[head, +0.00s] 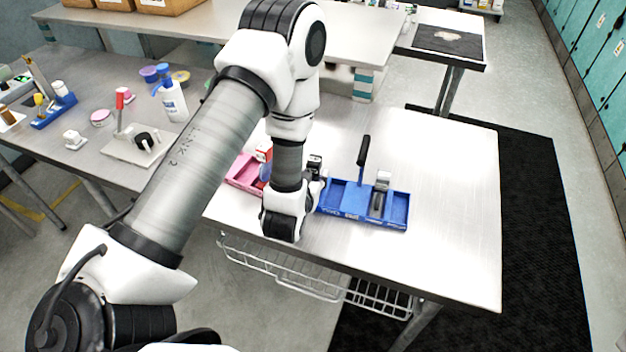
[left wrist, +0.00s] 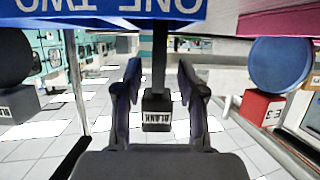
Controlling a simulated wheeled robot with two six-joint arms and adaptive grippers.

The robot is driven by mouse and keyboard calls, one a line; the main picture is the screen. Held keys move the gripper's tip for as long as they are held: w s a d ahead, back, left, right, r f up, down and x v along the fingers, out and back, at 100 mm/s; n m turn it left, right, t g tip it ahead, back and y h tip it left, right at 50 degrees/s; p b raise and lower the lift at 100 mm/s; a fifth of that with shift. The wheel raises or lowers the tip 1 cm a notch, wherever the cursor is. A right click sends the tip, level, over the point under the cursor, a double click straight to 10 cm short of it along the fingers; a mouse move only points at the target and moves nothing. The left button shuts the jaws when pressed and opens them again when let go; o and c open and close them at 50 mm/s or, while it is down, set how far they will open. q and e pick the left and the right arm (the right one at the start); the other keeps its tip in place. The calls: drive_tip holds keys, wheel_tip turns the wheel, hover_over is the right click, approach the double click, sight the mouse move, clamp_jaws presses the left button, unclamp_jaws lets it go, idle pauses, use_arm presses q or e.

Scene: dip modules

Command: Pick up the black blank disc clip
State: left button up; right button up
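The black blank disc clip shows in the left wrist view as a black block (left wrist: 157,112) with a white BLANK label, upside down, on a dark stem. In the head view its dark top (head: 315,162) shows at the left end of the blue tray (head: 335,201), which carries upside-down white lettering in the left wrist view (left wrist: 100,10). My left gripper (head: 317,184) is at that end of the tray. In the left wrist view its fingers (left wrist: 158,72) are open on either side of the clip, with gaps visible. My right gripper is not in view.
A tall black piece (head: 363,155) and a grey clip (head: 382,182) stand in the blue tray. A pink tray (head: 241,172) is on the left, near a blue disc and red block (left wrist: 262,108). The right half of the table (head: 450,200) is clear.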

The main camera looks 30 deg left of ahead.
use_arm(q)
drive_tip(key=shift+w+d+f, duration=0.15)
clamp_jaws()
